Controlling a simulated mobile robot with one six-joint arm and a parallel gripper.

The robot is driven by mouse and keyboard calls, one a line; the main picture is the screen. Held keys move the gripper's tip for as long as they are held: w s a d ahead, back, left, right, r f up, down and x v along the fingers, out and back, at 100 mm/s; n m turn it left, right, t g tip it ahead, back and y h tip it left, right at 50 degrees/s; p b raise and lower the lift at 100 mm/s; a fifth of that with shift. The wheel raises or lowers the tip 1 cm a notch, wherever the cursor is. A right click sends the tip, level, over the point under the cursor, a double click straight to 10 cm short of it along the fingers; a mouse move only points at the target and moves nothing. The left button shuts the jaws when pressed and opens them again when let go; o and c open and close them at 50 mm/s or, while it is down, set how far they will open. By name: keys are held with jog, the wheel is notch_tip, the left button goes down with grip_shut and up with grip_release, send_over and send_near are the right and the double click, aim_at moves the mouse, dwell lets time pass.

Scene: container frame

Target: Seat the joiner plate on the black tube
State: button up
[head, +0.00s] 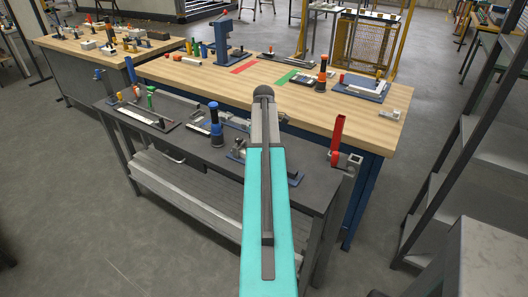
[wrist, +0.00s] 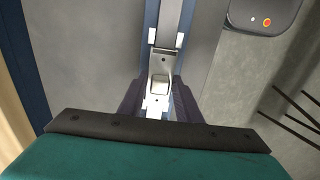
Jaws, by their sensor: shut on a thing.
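In the wrist view my gripper (wrist: 158,97) has its dark ribbed fingers close on both sides of a small pale metal piece, which looks like the joiner plate (wrist: 162,60). My gripper is shut on it. Beyond the piece a grey bar with blue edges (wrist: 170,18) runs to the top of the picture. I cannot tell whether the plate touches it. I cannot make out the black tube for sure in either view. In the head view my teal arm covers the middle of the dark bench (head: 205,165), and my gripper is hidden there.
A wooden-topped table (head: 370,117) stands behind. A metal shelf rack (head: 470,150) stands at right.

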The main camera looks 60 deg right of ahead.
jog(key=shift+f, duration=0.75)
dwell(0.8)
jog(key=o, duration=1.7)
jog(key=shift+r, duration=0.1)
jog(key=shift+r+p, duration=2.05)
jog(key=shift+r, duration=1.4)
